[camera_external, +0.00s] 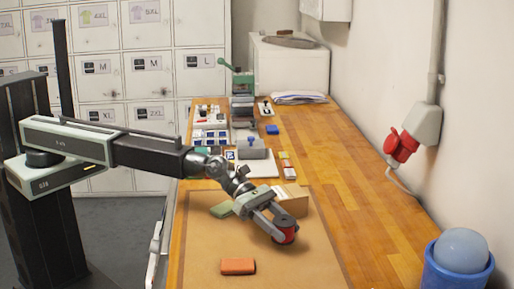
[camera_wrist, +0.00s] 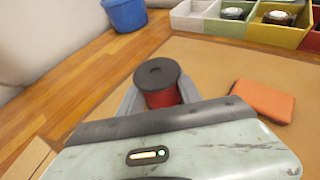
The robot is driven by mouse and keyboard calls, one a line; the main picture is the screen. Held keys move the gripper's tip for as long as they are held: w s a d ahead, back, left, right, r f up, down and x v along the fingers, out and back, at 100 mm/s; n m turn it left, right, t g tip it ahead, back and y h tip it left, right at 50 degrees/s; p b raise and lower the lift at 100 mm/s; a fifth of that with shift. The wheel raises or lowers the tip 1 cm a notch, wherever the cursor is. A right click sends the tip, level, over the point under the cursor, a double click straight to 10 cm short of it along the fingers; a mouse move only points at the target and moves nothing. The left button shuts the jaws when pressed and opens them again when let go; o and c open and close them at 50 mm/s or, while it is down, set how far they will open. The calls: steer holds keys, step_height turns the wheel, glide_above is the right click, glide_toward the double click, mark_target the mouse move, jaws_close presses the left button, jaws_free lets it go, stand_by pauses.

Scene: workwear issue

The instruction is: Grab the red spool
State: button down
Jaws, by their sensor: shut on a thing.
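The red spool (camera_external: 285,233) has a dark top flange and stands upright between the fingers of my gripper (camera_external: 277,226), over the brown mat on the wooden bench. In the wrist view the spool (camera_wrist: 160,82) shows its black top and red side, with a grey finger on each side of it. My gripper (camera_wrist: 158,100) is shut on the spool. The spool's lower part is hidden behind my gripper's body in the wrist view. I cannot tell whether the spool touches the mat.
An orange block (camera_external: 238,266) lies on the mat near the spool. A blue bin (camera_external: 457,270) stands at right. Compartment trays (camera_wrist: 238,18) show in the wrist view.

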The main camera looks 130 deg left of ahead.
steer(key=s+d, duration=0.1)
steer(key=s, duration=0.4)
steer(key=s+d+r+p, duration=0.1)
steer(key=s, duration=0.4)
steer(key=s+d+r, duration=0.1)
steer(key=s, duration=0.4)
steer(key=shift+s+d+r, duration=0.1)
steer(key=shift+s+r, duration=0.15)
steer(key=shift+s, duration=0.1)
